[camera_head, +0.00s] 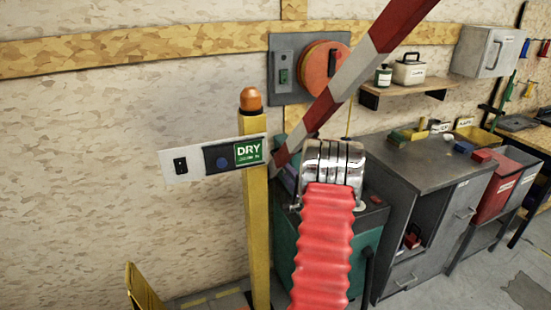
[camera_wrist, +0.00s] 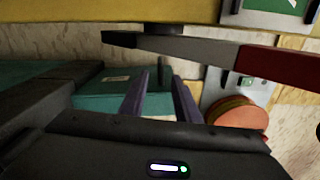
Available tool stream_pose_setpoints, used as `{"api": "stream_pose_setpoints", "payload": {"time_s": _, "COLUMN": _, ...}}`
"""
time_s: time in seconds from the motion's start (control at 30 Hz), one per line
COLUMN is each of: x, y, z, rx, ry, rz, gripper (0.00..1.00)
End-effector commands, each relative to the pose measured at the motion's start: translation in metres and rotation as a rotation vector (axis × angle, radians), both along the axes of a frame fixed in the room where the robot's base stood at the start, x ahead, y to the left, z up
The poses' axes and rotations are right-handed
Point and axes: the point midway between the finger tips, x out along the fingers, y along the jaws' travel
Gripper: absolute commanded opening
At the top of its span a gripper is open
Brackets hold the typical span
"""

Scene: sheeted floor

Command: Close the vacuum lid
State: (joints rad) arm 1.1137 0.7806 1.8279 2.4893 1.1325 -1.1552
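A teal box-shaped machine with a dark top, which I take to be the vacuum (camera_head: 367,252), stands behind my red arm in the head view. In the wrist view its teal surfaces (camera_wrist: 98,103) show with dark edges beside and between my fingers. My gripper (camera_wrist: 160,80) has its two purple fingers apart, with nothing between them. In the head view the gripper is mostly hidden behind my silver wrist; a little purple (camera_head: 290,178) shows at its left. The lid is hard to make out, and I cannot tell how far open it is.
A red-and-white striped barrier bar (camera_head: 350,80) slants above the machine. A grey cabinet (camera_head: 425,160) and red bin (camera_head: 497,188) stand right. A red disc (camera_head: 322,68) is on the wall.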

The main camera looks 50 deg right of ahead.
Motion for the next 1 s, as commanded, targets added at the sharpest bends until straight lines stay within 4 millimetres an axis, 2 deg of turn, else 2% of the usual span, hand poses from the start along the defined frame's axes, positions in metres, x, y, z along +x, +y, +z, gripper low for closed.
{"api": "stream_pose_setpoints", "payload": {"time_s": 0.17, "x": 0.009, "y": -0.007, "z": 0.000, "rx": -0.001, "ry": 0.000, "rz": -0.001, "gripper": 0.29}}
{"api": "stream_pose_setpoints", "payload": {"time_s": 1.0, "x": 0.099, "y": -0.062, "z": -0.001, "rx": 0.000, "ry": -0.001, "rz": -0.003, "gripper": 0.29}}
